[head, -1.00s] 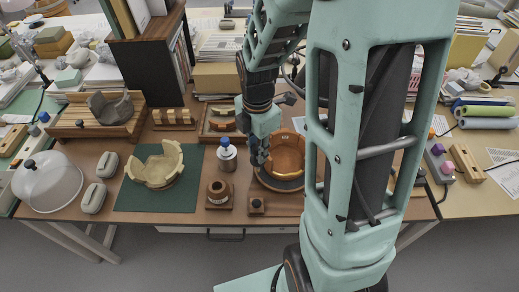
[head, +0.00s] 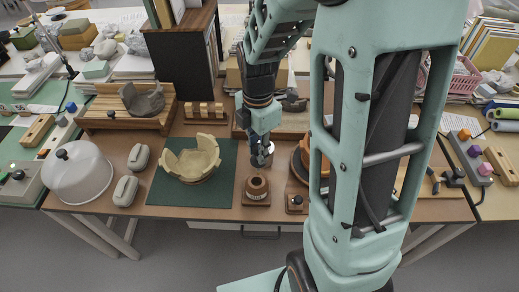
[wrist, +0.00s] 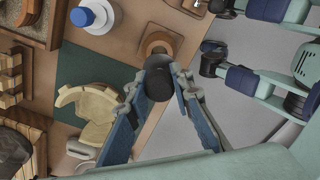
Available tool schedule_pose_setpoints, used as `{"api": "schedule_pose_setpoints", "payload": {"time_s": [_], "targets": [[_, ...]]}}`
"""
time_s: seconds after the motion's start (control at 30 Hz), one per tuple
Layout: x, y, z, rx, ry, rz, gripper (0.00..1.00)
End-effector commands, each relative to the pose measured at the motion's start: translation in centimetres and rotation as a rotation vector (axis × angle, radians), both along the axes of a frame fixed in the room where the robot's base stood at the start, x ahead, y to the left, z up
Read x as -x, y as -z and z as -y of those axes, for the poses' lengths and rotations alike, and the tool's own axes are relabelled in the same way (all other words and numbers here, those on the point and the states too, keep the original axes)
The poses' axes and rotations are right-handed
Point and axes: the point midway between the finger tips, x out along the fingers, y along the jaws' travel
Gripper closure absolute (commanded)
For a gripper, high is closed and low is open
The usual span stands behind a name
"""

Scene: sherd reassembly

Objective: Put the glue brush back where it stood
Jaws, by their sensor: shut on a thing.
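My gripper (head: 261,154) is shut on the dark handle of the glue brush; in the wrist view the handle (wrist: 158,82) sits between the two fingers. The brush's lower end is hidden. A round brown pot with a dark opening (head: 256,188) stands on a square wooden base on the table. My gripper is just above and behind the pot in the head view. In the wrist view the pot (wrist: 159,42) shows just past the handle. I cannot tell whether the brush touches it.
A pale partial bowl (head: 192,158) sits on a green mat (head: 160,194) to the left. A blue-capped bottle (wrist: 88,16) stands near the pot. A small block with a dark knob (head: 297,203) is at its right. An orange-brown vessel (head: 305,150) is partly hidden by my arm.

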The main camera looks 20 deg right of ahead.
Motion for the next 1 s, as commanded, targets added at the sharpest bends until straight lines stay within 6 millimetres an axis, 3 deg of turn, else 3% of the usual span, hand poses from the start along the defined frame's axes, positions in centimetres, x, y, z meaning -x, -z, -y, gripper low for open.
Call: {"api": "schedule_pose_setpoints", "payload": {"time_s": [0.37,1.0], "targets": [[0.0,0.5,-0.1,-0.001,0.0,-0.004,0.93],[0.1,4.1,-0.1,-0.001,0.0,-0.005,0.93]]}}
